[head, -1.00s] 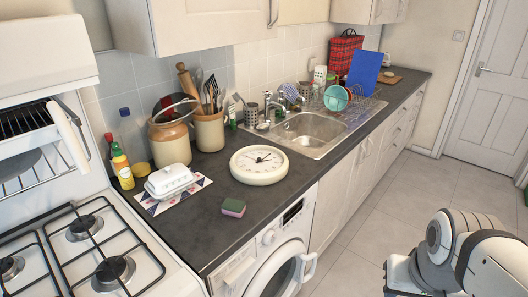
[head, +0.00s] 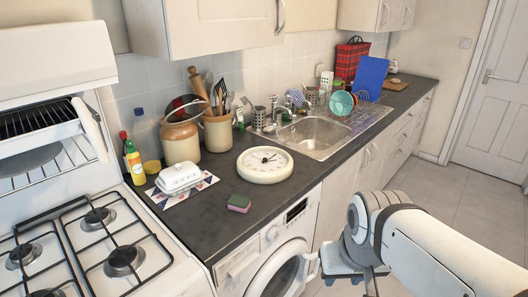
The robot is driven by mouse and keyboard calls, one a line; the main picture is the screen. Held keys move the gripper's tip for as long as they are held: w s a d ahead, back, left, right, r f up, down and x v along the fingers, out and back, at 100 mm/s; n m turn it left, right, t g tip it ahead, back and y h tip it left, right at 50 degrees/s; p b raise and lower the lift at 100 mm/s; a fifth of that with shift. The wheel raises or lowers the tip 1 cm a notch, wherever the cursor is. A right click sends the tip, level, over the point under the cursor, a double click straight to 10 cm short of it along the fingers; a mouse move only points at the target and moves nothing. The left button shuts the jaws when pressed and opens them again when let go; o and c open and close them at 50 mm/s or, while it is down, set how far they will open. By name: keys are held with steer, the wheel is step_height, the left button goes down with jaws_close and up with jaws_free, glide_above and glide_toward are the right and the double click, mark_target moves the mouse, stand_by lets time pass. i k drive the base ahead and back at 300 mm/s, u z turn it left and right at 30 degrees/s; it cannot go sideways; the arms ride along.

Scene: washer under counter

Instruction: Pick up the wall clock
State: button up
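The wall clock (head: 264,165) is round, with a cream rim, a white face and dark hands. It lies face up on the dark counter (head: 215,226), just left of the sink, above the washing machine. My arm reaches in from the lower right of the head view. My gripper (head: 368,284) shows only in part at the bottom, in front of the counter and to the right of the washer, well apart from the clock. Its fingers are too hidden to tell their opening.
A sponge (head: 239,203) lies in front of the clock. The sink (head: 318,135) is to the right. The gas hob (head: 90,250) is at left.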

mark_target(250, 165)
steer(key=z, duration=0.05)
steer(key=i, duration=0.95)
steer(key=u, duration=0.1)
